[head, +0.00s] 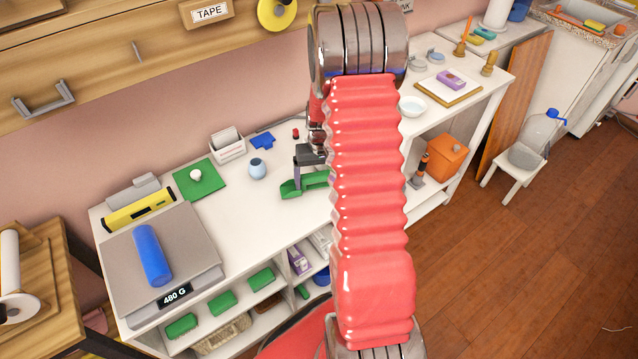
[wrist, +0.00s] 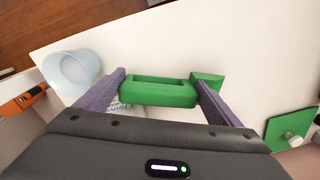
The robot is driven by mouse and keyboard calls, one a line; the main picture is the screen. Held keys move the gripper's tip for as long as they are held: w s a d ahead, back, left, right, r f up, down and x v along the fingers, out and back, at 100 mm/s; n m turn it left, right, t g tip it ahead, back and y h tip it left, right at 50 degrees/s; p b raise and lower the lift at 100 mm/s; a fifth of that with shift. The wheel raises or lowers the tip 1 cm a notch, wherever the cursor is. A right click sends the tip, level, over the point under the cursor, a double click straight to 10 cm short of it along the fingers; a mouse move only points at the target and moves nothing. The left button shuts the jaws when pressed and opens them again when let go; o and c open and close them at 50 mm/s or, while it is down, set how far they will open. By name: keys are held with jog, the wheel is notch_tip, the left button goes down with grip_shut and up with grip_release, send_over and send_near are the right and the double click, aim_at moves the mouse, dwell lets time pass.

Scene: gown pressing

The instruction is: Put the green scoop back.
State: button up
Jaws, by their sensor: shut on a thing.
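The green scoop (head: 292,188) is at the white worktop, right of the middle, partly hidden behind my red arm in the head view. In the wrist view the scoop (wrist: 158,93) lies across the space between my purple fingers. My gripper (wrist: 160,92) is shut on the scoop. In the head view my gripper (head: 298,177) shows as a dark body with a finger reaching down to the scoop. I cannot tell whether the scoop touches the worktop or hangs just above it.
A scale (head: 200,248) bears a blue roll. A pale cup (wrist: 72,72) is close to the left finger.

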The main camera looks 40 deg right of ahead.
jog(key=shift+f, duration=0.85)
jog(key=o, duration=1.5)
jog(key=shift+r, duration=0.1)
jog(key=r, duration=1.1)
jog(key=shift+s+d, duration=0.15)
jog(key=shift+d, duration=0.05)
jog(key=shift+r, duration=0.45)
